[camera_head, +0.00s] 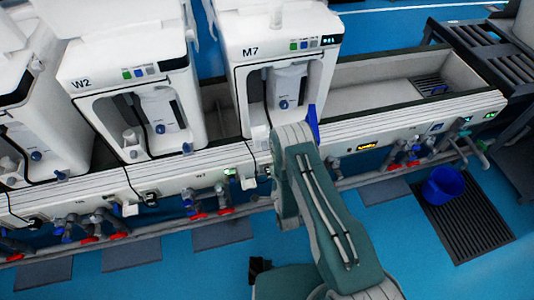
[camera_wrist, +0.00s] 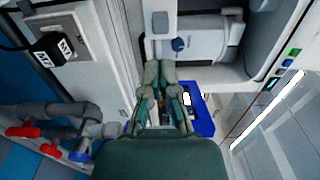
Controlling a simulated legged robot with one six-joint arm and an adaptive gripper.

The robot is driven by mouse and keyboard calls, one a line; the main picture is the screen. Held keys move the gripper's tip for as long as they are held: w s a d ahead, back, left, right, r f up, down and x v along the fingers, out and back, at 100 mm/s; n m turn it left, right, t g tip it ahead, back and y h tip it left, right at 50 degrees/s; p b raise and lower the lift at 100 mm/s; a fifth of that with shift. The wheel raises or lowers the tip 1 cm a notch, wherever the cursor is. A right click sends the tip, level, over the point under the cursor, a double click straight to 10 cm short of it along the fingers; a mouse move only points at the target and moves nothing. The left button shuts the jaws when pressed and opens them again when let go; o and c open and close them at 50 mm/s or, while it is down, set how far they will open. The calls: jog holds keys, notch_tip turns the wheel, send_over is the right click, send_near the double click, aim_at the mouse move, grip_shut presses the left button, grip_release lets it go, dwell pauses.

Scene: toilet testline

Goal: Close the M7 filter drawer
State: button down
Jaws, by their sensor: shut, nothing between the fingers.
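The M7 unit (camera_head: 285,30) is a white machine with an open front bay, right of the W2 unit. A blue part (camera_head: 313,124) sticks out at the lower right of its front, beside my arm; it looks like the filter drawer standing out, though its label cannot be read. In the wrist view this blue part (camera_wrist: 203,115) lies just right of my gripper (camera_wrist: 160,66). My fingers are together and empty, pointing toward the bay. I cannot tell whether they touch the blue part. In the head view my arm hides the gripper.
A white housing with a blue knob (camera_wrist: 178,44) sits in the bay ahead of my fingers. The W2 unit (camera_head: 130,75) stands to the left. Pipes with red valves (camera_head: 410,163) run below the bench edge. A blue bucket (camera_head: 444,187) stands on a floor grate at right.

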aim_at(265, 149)
jog(key=x, duration=0.8)
jog(key=shift+w+a+f, duration=0.1)
jog(key=shift+w, duration=0.15)
